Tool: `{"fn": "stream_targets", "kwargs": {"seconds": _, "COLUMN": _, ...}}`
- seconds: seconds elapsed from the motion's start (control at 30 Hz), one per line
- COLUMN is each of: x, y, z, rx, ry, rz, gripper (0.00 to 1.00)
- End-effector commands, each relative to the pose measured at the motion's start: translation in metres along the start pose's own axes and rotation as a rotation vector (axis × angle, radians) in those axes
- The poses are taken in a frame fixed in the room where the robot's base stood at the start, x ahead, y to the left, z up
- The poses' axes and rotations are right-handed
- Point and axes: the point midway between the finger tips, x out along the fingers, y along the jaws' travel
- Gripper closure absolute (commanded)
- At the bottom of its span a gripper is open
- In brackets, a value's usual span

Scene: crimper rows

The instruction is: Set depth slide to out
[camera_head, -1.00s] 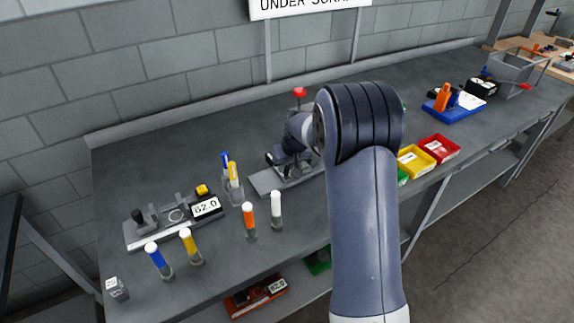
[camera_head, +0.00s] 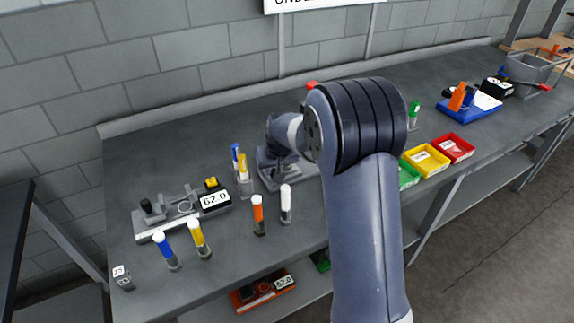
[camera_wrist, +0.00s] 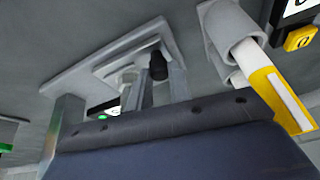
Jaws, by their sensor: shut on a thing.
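The crimper's grey base plate (camera_head: 266,183) stands on the bench, left of my arm. Its upper part is mostly hidden behind my wrist, with a bit of red (camera_head: 311,85) showing above. In the wrist view its plate (camera_wrist: 75,83) carries a stepped grey block and a small black knob (camera_wrist: 158,66), which I take to be on the depth slide. My gripper (camera_wrist: 157,88) is at this knob and shut on what seems to be the slide; the exact contact is hard to make out. In the head view the fingertips are hidden.
A holder with blue and yellow markers (camera_head: 242,168) stands close left of the crimper; its yellow marker (camera_wrist: 280,98) is near my gripper. Orange (camera_head: 258,215) and white (camera_head: 286,204) markers stand in front.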

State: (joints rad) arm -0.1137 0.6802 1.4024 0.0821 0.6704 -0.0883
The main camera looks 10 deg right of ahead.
Motion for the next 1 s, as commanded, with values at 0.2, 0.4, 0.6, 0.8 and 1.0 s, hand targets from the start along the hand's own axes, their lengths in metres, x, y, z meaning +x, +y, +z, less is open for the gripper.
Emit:
{"fn": "stream_targets", "kwargs": {"seconds": 0.2, "x": -0.0005, "y": -0.0116, "z": 0.0019, "rx": 0.001, "ry": 0.001, "rz": -0.001, "gripper": 1.00}}
{"fn": "stream_targets", "kwargs": {"seconds": 0.4, "x": -0.0005, "y": -0.0123, "z": 0.0020, "rx": 0.002, "ry": 0.001, "rz": -0.003, "gripper": 1.00}}
{"fn": "stream_targets", "kwargs": {"seconds": 0.6, "x": -0.0004, "y": -0.0123, "z": 0.0022, "rx": 0.001, "ry": 0.000, "rz": -0.003, "gripper": 0.69}}
{"fn": "stream_targets", "kwargs": {"seconds": 0.8, "x": -0.0004, "y": -0.0112, "z": 0.0020, "rx": 0.001, "ry": 0.000, "rz": -0.001, "gripper": 0.59}}
{"fn": "stream_targets", "kwargs": {"seconds": 1.0, "x": -0.0023, "y": -0.0106, "z": 0.0017, "rx": 0.001, "ry": 0.002, "rz": 0.000, "gripper": 0.59}}
